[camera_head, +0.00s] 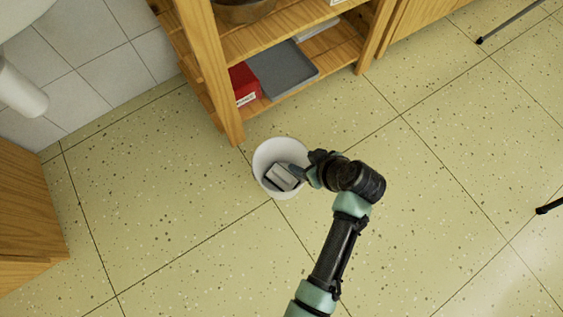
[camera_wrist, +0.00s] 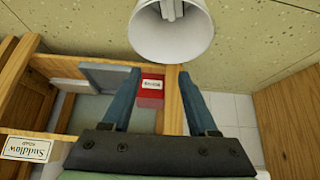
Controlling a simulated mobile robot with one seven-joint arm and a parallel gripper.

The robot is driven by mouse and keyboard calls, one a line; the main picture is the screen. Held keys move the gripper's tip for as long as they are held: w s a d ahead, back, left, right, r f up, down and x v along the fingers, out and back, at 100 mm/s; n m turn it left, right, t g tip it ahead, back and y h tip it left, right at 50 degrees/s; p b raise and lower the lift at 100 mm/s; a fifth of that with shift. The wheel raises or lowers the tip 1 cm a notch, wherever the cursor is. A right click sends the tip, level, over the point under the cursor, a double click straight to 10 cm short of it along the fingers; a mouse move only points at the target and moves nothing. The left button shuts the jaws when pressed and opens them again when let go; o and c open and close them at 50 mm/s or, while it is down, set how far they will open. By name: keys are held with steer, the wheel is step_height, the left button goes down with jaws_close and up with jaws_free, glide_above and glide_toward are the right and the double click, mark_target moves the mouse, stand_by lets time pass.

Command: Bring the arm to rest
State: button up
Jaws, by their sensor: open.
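My arm (camera_head: 335,250) reaches up from the bottom of the head view, bent at the wrist. My gripper (camera_head: 296,172) is at the right rim of a white round bin, seen from above; the exact height over the rim is hard to tell. In the wrist view my gripper (camera_wrist: 158,74) shows two blue fingers spread apart with nothing between them. The white bin (camera_head: 262,156) stands on the floor and also shows at the top of the wrist view (camera_wrist: 150,42). A grey block-like object (camera_head: 281,178) lies inside the bin.
A wooden shelf unit (camera_head: 229,110) stands just behind the bin, holding a red box (camera_head: 243,82) and a grey tray (camera_head: 283,72). A wooden cabinet (camera_head: 30,220) is at the left. Dark thin legs (camera_head: 510,22) show at the right. Speckled floor (camera_head: 440,230) is clear right of my arm.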

steer(key=shift+p+v, duration=0.5)
steer(key=shift+v, duration=0.95)
steer(key=shift+f, duration=0.1)
